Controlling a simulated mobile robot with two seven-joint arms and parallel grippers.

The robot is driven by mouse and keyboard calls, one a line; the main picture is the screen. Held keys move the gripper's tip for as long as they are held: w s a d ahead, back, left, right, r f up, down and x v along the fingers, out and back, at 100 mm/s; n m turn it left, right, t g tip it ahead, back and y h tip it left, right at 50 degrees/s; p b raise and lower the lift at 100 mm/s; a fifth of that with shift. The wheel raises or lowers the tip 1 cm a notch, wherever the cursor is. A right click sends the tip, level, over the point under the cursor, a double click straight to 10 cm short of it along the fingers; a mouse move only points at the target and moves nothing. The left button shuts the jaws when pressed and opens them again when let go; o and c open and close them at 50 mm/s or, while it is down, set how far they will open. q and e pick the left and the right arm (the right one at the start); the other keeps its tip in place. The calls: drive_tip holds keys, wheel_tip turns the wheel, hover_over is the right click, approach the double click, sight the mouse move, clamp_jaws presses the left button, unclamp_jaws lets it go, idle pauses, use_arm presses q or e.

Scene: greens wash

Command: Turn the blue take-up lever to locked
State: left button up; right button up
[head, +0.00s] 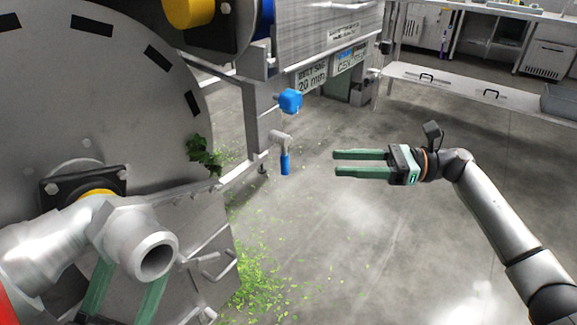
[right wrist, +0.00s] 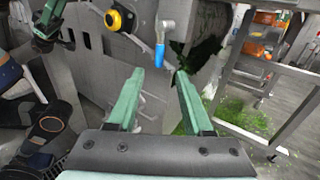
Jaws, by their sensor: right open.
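The blue take-up lever (head: 285,163) hangs down from a grey metal pivot on the machine frame, its blue grip pointing at the floor. In the right wrist view the blue grip (right wrist: 160,54) hangs ahead, just beyond the fingertips. My right gripper (head: 336,162) is open and empty, to the right of the lever, its fingers pointing left toward it, with no contact visible.
A blue knob (head: 290,100) sits above the lever. A large grey drum plate (head: 90,110) fills the left. Leaf scraps (head: 258,280) litter the floor below. A steel bench (head: 470,90) stands at the back right. Open floor lies around my right gripper.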

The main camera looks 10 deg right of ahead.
sight(285, 158)
drive_tip(key=a, duration=0.4)
drive_tip(key=w+a, duration=0.1)
drive_tip(key=a, duration=0.3)
drive_tip(key=w+a, duration=0.1)
drive_tip(key=a, duration=0.3)
drive_tip(key=shift+w, duration=0.15)
clamp_jaws()
idle(1.0)
